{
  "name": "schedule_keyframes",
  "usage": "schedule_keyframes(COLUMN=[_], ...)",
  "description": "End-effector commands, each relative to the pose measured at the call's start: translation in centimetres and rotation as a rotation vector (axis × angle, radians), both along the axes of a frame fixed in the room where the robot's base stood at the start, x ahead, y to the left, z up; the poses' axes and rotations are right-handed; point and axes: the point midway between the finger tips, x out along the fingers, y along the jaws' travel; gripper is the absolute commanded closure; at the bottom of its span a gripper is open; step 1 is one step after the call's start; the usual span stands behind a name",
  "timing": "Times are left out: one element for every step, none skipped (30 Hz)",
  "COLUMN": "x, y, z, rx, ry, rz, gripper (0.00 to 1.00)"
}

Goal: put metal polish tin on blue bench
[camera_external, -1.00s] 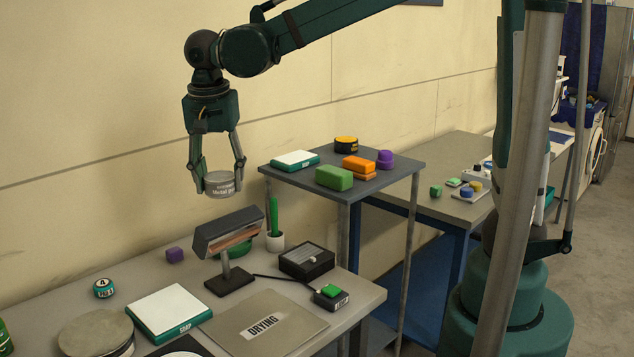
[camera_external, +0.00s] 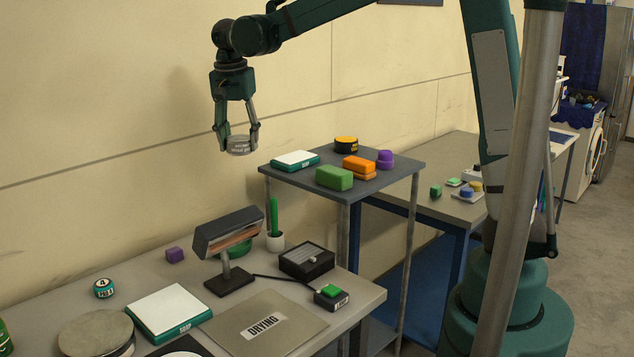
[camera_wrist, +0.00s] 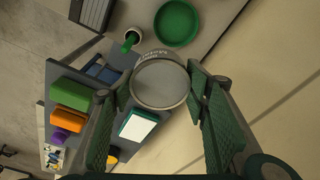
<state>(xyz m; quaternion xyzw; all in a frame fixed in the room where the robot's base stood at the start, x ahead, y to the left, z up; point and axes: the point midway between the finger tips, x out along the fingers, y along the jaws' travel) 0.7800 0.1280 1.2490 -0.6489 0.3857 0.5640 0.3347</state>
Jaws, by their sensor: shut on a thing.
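The metal polish tin (camera_external: 239,146) is a round silver-grey tin with a label round its side. My gripper (camera_external: 237,140) is shut on it and holds it in the air, left of the tall grey stand and above the near bench. In the wrist view the tin (camera_wrist: 161,82) sits between my fingers, its flat round face toward the camera. The blue bench (camera_external: 455,222), with blue legs and a grey-brown top, stands behind the tall stand at the right. The stand hides part of it.
Small pieces and a tray (camera_external: 468,194) are on the blue bench. A lamp (camera_external: 228,235) stands on the near bench.

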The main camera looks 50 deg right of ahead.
Motion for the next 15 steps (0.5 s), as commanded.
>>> schedule_keyframes(x=[0.8, 1.2, 1.8, 2.1, 2.5, 3.0, 3.4, 3.8, 4.2, 4.6, 4.9, 5.3, 5.6, 6.0, 6.4], y=[-1.4, -2.1, -3.2, -3.9, -4.6, -5.7, -6.4, -7.2, -8.3, -9.1, -9.9, -11.0, -11.8, -12.7, -13.7], z=[0.0, 0.1, 0.1, 0.1, 0.1, 0.1, 0.1, 0.1, 0.1, 0.1, 0.1, 0.2, 0.2, 0.2, 0.2], rx=[0.0, 0.0, 0.0, 0.0, 0.0, 0.0, 0.001, 0.001, 0.001, 0.001, 0.001, 0.001, 0.001, 0.001, 0.001], ry=[0.0, 0.0, 0.001, 0.0, 0.0, 0.0, 0.001, 0.001, 0.001, 0.0, 0.0, 0.0, 0.001, 0.001, 0.0], rz=[-0.013, -0.017, -0.024, -0.03, -0.035, -0.043, -0.049, -0.053, -0.061, -0.066, -0.072, -0.079, -0.084, -0.089, -0.096], gripper=[0.7, 0.7, 0.7, 0.7, 0.7, 0.7, 0.7, 0.7, 0.7, 0.7, 0.7, 0.7, 0.7, 0.7, 0.7])
